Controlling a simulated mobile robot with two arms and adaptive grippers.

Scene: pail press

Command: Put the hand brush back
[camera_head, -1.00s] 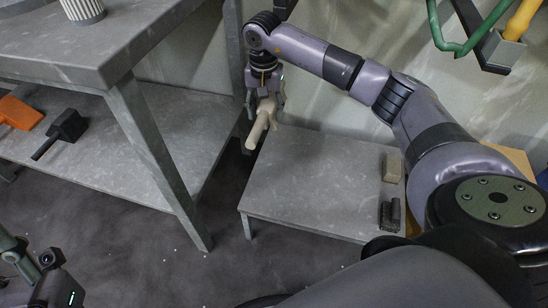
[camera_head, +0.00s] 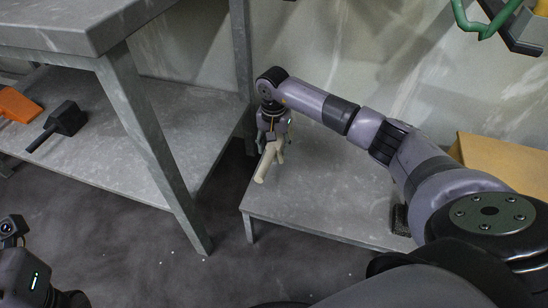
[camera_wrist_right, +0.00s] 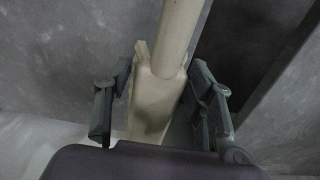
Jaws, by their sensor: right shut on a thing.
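My right gripper (camera_head: 272,143) is shut on a beige hand brush (camera_head: 265,167). In the head view the brush hangs tilted from the fingers, its round handle end pointing down and left. It appears over the left part of a low grey table (camera_head: 310,190); I cannot tell whether it touches. In the right wrist view the flat beige body (camera_wrist_right: 152,100) sits between both fingers, with the handle running up out of the picture. Part of my left arm's end (camera_head: 25,275) shows at the lower left; its fingertips are not visible.
A workbench (camera_head: 70,30) stands at the left. Its lower shelf (camera_head: 120,150) holds a black mallet-like tool (camera_head: 67,118) and an orange object (camera_head: 15,105). A dark item (camera_head: 400,220) lies on the low table's right side, partly behind my arm. A tan box (camera_head: 495,160) stands at the right.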

